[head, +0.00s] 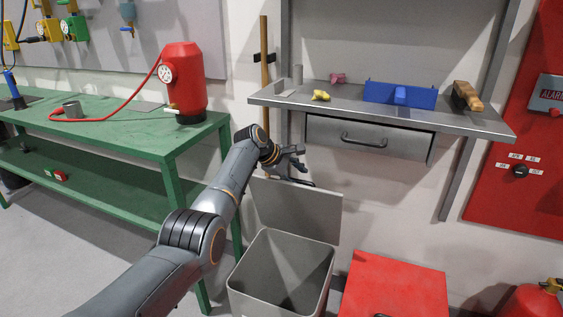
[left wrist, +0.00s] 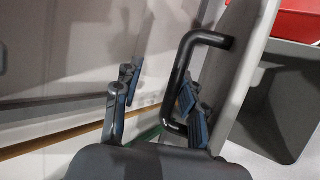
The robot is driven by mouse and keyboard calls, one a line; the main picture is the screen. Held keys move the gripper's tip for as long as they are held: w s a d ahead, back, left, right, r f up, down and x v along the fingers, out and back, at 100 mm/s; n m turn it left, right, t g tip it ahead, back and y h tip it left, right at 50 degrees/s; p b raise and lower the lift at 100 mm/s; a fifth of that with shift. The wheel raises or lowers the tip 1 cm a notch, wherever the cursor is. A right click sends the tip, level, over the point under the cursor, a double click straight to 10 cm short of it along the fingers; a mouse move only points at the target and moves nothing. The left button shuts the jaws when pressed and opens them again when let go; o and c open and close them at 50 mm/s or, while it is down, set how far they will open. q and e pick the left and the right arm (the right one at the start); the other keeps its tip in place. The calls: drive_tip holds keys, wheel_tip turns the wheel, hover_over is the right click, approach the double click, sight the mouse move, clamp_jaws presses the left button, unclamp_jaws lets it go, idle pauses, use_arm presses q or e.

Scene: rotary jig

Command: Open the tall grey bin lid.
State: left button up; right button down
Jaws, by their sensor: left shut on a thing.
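The tall grey bin (head: 270,270) stands on the floor between the green bench and a red box, and I can see into its open top. Its grey lid (head: 305,212) stands raised, close to upright, at the bin's back edge. In the left wrist view the lid (left wrist: 243,65) shows edge-on with its black bar handle (left wrist: 180,75). My left gripper (head: 298,162) is at the lid's top edge, shut on the handle. In the left wrist view its blue-padded fingers (left wrist: 155,105) lie on either side of the handle. My right gripper is not in view.
A steel shelf (head: 400,118) with a drawer (head: 368,140) overhangs to the right of my gripper. A green bench (head: 120,135) stands left. A red box (head: 393,287) and a fire extinguisher (head: 540,302) are right of the bin. A wooden pole (head: 264,70) leans behind.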

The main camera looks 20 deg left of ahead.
use_arm(q)
drive_tip(key=v, duration=1)
drive_tip(key=shift+s+r, duration=0.15)
drive_tip(key=shift+r, duration=0.3)
drive_tip(key=shift+f, duration=0.1)
drive_tip(key=shift+d, duration=0.1)
